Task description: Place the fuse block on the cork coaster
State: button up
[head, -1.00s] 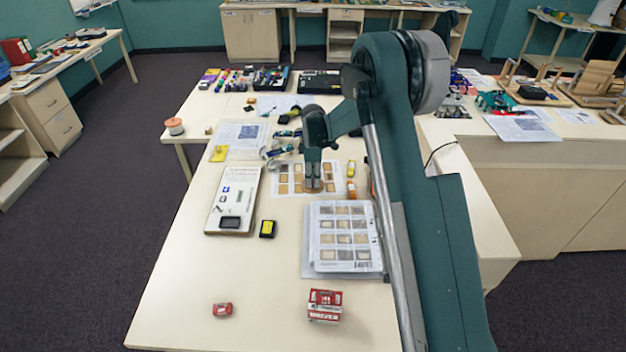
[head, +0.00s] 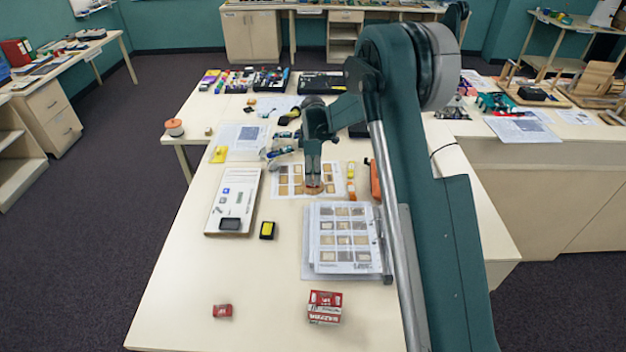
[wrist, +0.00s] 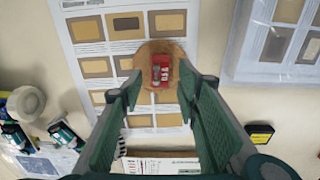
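A small red fuse block (wrist: 162,70) with pale markings shows within the outline of the round brown cork coaster (wrist: 148,53) in the wrist view, and appears to rest on it. The coaster lies on a printed sheet of tan and brown rectangles. My gripper (wrist: 160,85) is open, its green fingers spread to the left and right of the block with visible gaps. In the head view my gripper (head: 313,187) is low over the coaster (head: 314,190) and hides the block.
The printed sheet (head: 290,187) lies under the coaster. A white board (head: 246,190) is at left, a yellow-and-black item (head: 267,230) in front, and a ring binder (head: 345,235) at right. A small red block (head: 222,311) and a red box (head: 325,307) stand at the table front.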

notch_tip(320, 180, up, 9)
jog(key=shift+f, duration=0.15)
dwell(0.9)
jog(key=s+d+r+m+t, duration=0.1)
jog(key=s+d+r+m, duration=0.2)
jog(key=s+d+r, duration=0.35)
jog(key=s+d+r+m+t, duration=0.1)
jog(key=s+d+r+m, duration=0.2)
jog(key=s+r, duration=0.55)
jog(key=s+d+r+m+t, duration=0.1)
jog(key=s+d+r+m, duration=0.1)
jog(key=s+d+r, duration=0.45)
jog(key=s+d+m+t, duration=0.1)
jog(key=s+d+m, duration=0.1)
jog(key=s, duration=0.8)
jog(key=s+d+f+m+t, duration=0.1)
jog(key=s+m, duration=0.3)
jog(key=s, duration=0.6)
jog(key=s+d+f+m+t, duration=0.1)
jog(key=s+d+m, duration=0.3)
jog(key=s, duration=0.6)
jog(key=shift+f+t, duration=0.15)
jog(key=shift+t, duration=0.45)
